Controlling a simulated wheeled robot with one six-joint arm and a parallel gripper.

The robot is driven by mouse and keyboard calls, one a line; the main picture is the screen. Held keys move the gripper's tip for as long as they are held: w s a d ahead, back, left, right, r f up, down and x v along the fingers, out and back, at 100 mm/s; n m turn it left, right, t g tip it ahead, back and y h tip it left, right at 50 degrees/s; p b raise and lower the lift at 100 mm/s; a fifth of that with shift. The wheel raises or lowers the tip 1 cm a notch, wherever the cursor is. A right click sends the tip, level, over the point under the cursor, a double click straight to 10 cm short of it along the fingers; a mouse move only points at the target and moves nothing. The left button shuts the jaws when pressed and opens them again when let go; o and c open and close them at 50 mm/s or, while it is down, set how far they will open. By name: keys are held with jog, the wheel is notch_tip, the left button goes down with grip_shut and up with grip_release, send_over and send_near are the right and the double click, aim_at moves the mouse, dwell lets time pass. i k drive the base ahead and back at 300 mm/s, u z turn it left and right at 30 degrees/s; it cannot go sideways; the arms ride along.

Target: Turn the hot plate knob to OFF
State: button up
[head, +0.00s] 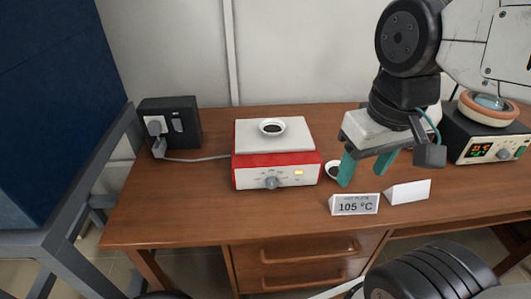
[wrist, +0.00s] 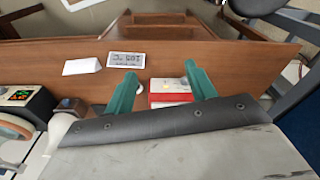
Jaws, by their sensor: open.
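The hot plate (head: 243,165) is a red and white box on the wooden desk, with a pale top plate (head: 296,131) and a small dish (head: 272,127) of dark contents on it. Its grey knob (head: 271,183) is on the front panel, beside a lit yellow indicator (head: 299,172). My gripper (head: 363,170) has green fingers, is open and empty, and hangs to the right of the hot plate, apart from it. In the wrist view the hot plate (wrist: 171,88) shows between and beyond the fingers (wrist: 157,82). The knob (wrist: 184,81) there is partly hidden by one finger.
A sign reading 105 °C (head: 354,204) and a blank folded card (head: 408,191) stand at the desk's front edge. A black power box (head: 185,112) with a cable is at left. A device with a red and green display (head: 487,151) is at right.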

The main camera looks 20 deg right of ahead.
aim_at(271, 181)
jog(key=k, duration=1)
jog(key=z, duration=1.65)
jog(key=i, duration=1.2)
jog(key=u, duration=1.85)
